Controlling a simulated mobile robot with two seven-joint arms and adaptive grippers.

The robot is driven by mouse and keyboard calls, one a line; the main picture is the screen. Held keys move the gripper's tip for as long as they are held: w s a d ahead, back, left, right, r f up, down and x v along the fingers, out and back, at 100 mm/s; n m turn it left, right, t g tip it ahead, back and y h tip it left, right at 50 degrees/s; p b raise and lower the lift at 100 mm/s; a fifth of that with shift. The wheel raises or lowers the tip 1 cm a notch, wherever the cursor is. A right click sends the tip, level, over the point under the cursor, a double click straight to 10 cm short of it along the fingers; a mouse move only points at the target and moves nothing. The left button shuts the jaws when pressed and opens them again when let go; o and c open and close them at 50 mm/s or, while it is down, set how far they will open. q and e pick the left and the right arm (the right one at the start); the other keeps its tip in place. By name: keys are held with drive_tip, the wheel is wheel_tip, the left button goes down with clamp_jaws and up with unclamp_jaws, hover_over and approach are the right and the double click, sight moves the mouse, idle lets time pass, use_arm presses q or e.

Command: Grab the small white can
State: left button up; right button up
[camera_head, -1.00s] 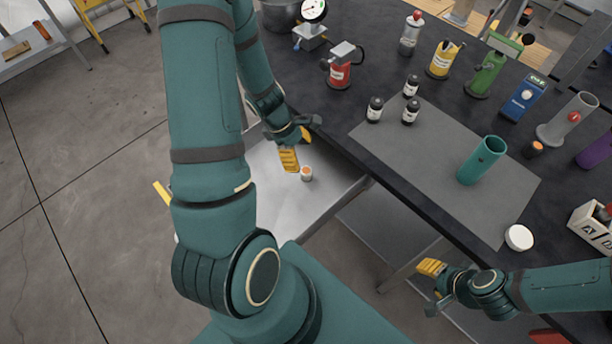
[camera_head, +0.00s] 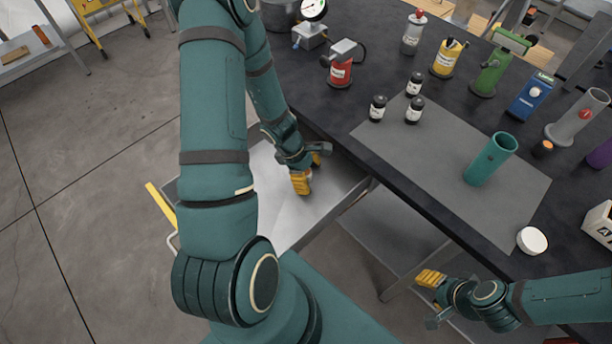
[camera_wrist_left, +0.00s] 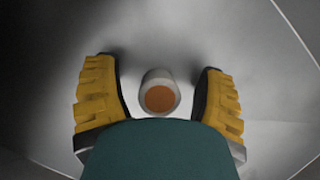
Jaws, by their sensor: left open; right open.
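The small white can (camera_wrist_left: 159,78) with an orange-brown top stands in the open drawer (camera_head: 275,215). In the left wrist view it sits between the two yellow fingers of my left gripper (camera_wrist_left: 159,100), with a gap on each side. In the head view my left gripper (camera_head: 303,180) is low over the drawer and hides the can. It is open and holds nothing. My right gripper (camera_head: 432,298) is open and empty, off the front edge of the table at the lower right.
The dark table (camera_head: 330,110) borders the drawer on the right. A red can (camera_head: 341,68) stands behind.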

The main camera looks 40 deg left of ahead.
use_arm(q)
drive_tip(key=shift+c, duration=0.2)
drive_tip(key=c, duration=1)
drive_tip(key=shift+r, duration=0.15)
